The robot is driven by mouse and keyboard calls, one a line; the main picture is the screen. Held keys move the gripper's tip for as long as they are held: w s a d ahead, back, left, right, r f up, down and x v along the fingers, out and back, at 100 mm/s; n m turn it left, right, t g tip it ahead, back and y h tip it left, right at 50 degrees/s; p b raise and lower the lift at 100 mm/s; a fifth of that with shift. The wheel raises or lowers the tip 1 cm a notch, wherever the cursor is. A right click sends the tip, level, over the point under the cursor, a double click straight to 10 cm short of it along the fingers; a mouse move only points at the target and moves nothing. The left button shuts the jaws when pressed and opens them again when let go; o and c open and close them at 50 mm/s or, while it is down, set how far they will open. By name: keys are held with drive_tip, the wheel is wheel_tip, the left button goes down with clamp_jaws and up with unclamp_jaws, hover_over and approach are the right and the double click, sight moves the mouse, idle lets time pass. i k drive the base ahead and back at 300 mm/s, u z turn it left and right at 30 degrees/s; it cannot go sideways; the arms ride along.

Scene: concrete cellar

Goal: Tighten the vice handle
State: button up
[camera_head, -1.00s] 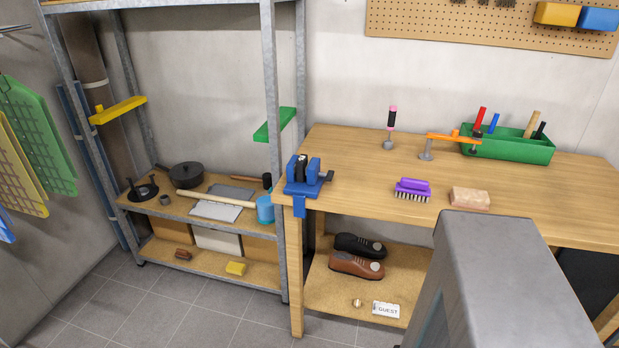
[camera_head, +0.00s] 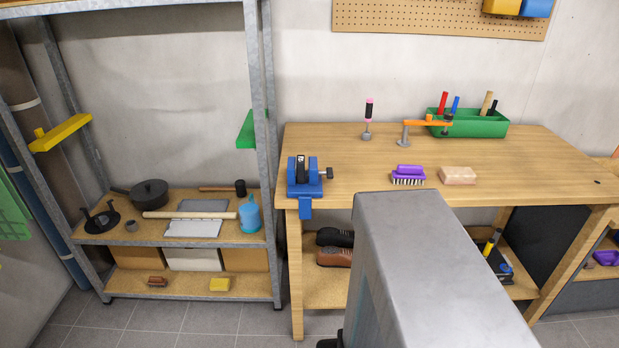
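The blue vice (camera_head: 305,190) is fixed at the front left corner of the wooden workbench (camera_head: 350,182), with its clamp over the front edge. A dark upright thing (camera_head: 301,168) stands between its jaws; I cannot tell whether they grip it. A short dark handle (camera_head: 327,173) sticks out on the vice's right side. My gripper is not in view. A large grey part of my own body fills the lower middle and hides part of the bench front and lower shelf.
A purple brush (camera_head: 408,175), a sponge-like block (camera_head: 458,176), an orange clamp (camera_head: 428,125), a pink-handled tool (camera_head: 368,112) and a green tool box (camera_head: 480,125) are on the bench. A metal shelf rack (camera_head: 262,110) stands close left of the vice. Grey floor shows at lower left.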

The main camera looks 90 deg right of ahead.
sight(329, 172)
drive_tip(key=i, duration=1.25)
drive_tip(key=z, duration=0.05)
drive_tip(key=k, duration=0.2)
drive_tip(key=z, duration=2.9)
drive_tip(key=i, duration=0.2)
drive_tip(key=u, duration=0.05)
